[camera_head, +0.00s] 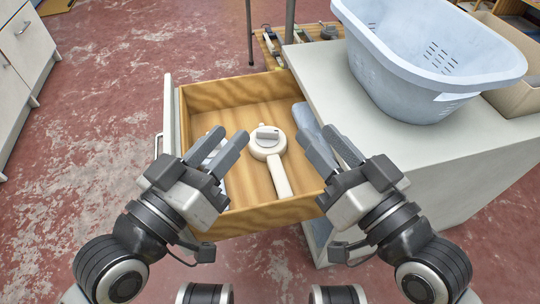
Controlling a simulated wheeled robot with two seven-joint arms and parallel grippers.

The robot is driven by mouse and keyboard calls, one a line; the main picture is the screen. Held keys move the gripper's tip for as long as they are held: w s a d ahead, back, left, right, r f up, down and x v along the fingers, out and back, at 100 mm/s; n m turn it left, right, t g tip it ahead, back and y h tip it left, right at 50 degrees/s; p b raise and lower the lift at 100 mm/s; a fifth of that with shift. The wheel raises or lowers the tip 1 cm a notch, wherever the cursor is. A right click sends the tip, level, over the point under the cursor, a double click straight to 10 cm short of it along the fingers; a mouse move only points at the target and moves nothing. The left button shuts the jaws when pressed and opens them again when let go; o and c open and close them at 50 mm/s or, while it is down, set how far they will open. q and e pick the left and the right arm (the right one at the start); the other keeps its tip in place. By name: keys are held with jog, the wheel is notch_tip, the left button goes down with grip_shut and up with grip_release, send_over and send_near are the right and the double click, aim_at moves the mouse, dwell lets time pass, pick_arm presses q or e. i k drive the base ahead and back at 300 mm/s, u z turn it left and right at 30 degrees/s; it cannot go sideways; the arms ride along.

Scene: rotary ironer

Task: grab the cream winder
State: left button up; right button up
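The cream winder (268,147) lies in an open wooden drawer (222,98), with its round head toward the back and its handle pointing toward me. My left gripper (229,142) is over the left part of the drawer, left of the winder, with its fingers apart and nothing between them. My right gripper (318,140) is over the right side of the drawer, right of the winder, also with its fingers apart and empty. Neither gripper appears to touch the winder.
The drawer comes out of a white cabinet (312,72) on the right. A light blue laundry basket (400,75) stands on top, beside a cardboard box (515,95). A low wooden surface with small items is behind. White cabinets (25,60) stand far left; red floor between is clear.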

aim_at(272, 156)
jog(key=z, duration=1.25)
jog(key=k, duration=1.15)
jog(key=u, duration=1.3)
jog(key=i, duration=0.5)
jog(key=z, duration=0.05)
